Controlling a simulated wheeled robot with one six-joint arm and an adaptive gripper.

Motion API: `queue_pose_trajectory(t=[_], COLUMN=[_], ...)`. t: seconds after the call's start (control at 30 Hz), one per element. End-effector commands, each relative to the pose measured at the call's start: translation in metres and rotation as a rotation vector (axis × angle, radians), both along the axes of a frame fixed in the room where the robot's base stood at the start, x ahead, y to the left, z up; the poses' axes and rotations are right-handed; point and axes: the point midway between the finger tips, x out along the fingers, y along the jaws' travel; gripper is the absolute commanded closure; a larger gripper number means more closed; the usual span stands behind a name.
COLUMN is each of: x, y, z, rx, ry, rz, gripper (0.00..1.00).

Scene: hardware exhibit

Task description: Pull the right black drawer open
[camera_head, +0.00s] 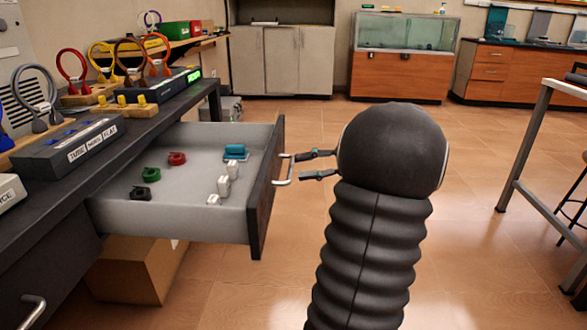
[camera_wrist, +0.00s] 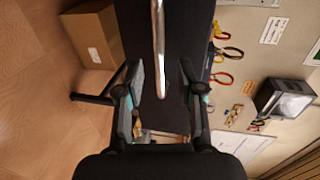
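The right black drawer (camera_head: 265,190) stands pulled out from under the dark workbench, with its grey inside (camera_head: 190,205) showing. Its silver handle (camera_head: 287,170) is on the black front; in the wrist view the handle (camera_wrist: 158,45) runs down between my fingers. My gripper (camera_head: 306,165) is at the handle, on the side away from the drawer. Its two fingers are apart, and the wrist view shows a gap between the handle and each finger (camera_wrist: 161,70). Whether the fingertips reach past the bar is hard to tell.
Small red, green, black, teal and white items lie in the drawer. Another drawer handle (camera_head: 34,310) is at lower left. A cardboard box (camera_head: 140,270) stands on the floor below the open drawer. A table (camera_head: 525,150) stands at right; the floor between is clear.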

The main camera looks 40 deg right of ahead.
Motion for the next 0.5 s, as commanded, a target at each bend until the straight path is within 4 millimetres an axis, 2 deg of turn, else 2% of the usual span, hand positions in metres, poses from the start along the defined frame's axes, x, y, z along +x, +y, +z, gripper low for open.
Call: queue_pose_trajectory(t=[0.2,0.5], x=[-0.033,-0.057], y=[-0.029,-0.049], z=[0.008,0.015], rx=[-0.001,-0.001], ry=[0.0,0.001], rz=[-0.004,-0.001], gripper=[0.63,0.63])
